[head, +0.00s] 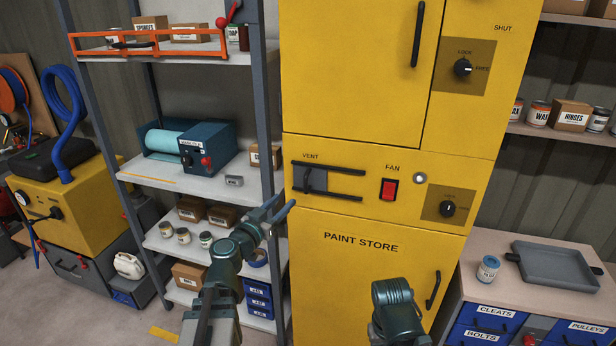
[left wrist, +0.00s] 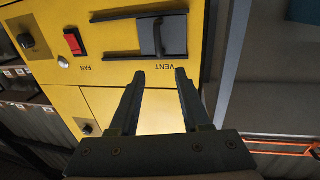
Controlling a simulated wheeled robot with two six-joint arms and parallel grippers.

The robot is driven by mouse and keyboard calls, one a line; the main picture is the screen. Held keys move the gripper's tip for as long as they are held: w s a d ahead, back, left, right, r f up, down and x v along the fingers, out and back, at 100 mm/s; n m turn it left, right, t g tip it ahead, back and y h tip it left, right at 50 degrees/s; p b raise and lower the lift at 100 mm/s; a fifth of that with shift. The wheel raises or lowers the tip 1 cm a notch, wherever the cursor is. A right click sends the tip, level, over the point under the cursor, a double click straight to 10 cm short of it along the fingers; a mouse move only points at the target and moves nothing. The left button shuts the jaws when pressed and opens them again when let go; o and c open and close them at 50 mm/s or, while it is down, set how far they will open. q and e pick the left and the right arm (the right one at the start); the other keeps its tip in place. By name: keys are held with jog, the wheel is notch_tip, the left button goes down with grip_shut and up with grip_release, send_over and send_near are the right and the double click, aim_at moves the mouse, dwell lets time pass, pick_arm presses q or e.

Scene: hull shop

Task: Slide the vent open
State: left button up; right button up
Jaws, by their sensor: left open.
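The vent (head: 315,181) is on the yellow paint store cabinet, under the label VENT. It is a grey slide plate between two dark horizontal rails, with an upright dark handle, and sits at the rails' left end in the head view. In the upside-down left wrist view, the plate with its handle (left wrist: 159,38) is at the rails' right end. My left gripper (head: 283,206) is open and empty, left of and below the vent. In the left wrist view, its fingertips (left wrist: 160,76) point toward the handle, apart from it. My right gripper is out of view; only part of that arm shows.
A red fan switch (head: 389,189) and a small knob (head: 447,209) are right of the vent. A grey shelf rack (head: 205,172) stands close on the left beside my left arm. A workbench (head: 500,252) with a grey tray (head: 556,264) is at the right.

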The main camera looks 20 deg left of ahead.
aim_at(305, 181)
pick_arm(q)
jog(key=x, duration=1.3)
jog(key=shift+w+d+f, duration=0.1)
jog(key=shift+w+d, duration=0.1)
jog(key=shift+w, duration=0.15)
grip_shut()
dwell(0.9)
